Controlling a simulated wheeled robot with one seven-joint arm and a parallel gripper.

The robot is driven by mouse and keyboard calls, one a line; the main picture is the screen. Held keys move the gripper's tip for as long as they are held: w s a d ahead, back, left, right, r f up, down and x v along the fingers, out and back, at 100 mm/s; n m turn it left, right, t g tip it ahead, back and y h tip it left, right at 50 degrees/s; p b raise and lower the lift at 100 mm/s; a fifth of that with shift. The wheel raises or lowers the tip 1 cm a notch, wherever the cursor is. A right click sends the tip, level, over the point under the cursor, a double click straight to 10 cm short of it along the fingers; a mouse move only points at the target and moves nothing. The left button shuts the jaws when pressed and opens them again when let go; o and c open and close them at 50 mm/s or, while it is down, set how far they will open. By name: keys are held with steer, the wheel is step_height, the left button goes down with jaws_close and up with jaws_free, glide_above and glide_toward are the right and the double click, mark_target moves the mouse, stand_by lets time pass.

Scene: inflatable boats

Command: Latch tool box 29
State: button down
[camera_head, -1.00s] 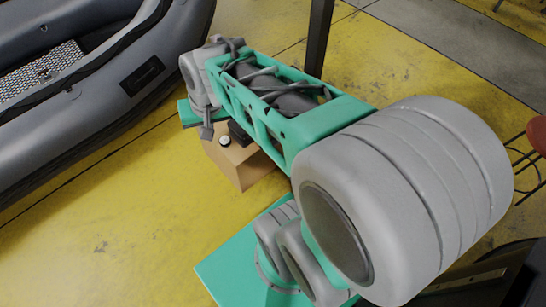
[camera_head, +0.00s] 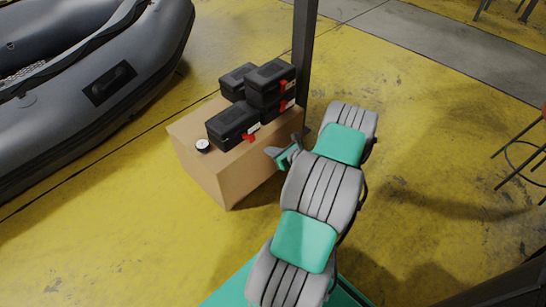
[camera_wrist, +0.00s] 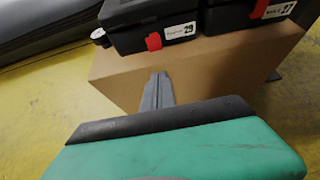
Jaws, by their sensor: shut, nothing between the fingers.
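Tool box 29 (camera_head: 230,127) is a black box with a red latch (camera_head: 249,138), on top of a cardboard box (camera_head: 226,186). In the wrist view, tool box 29 (camera_wrist: 130,33) shows its white "29" label at the upper middle, with the red latch (camera_wrist: 153,42) beside it. The latch seems to stick out from the front face; its exact position is hard to tell. My gripper (camera_head: 275,153) is shut and empty, to the right of the tool box and apart from it. In the wrist view my gripper (camera_wrist: 159,78) points at the cardboard's front side, below the latch.
A tool box labelled 27 (camera_wrist: 245,17) stands right of box 29, and other black tool boxes (camera_head: 270,82) are beside and behind. A round white-faced gauge (camera_head: 202,145) sits at the cardboard's left. A dark post (camera_head: 304,45) rises behind. A grey inflatable boat (camera_head: 130,60) lies left.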

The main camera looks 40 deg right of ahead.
mark_target(253, 140)
steer(key=r+b+x, duration=0.1)
steer(key=b+x, duration=0.2)
steer(key=x, duration=0.5)
steer(key=shift+w, duration=0.35)
steer(key=shift+r, duration=0.2)
steer(key=shift+w+r+p, duration=0.1)
steer(key=shift+r+p, duration=0.6)
steer(key=shift+r, duration=0.4)
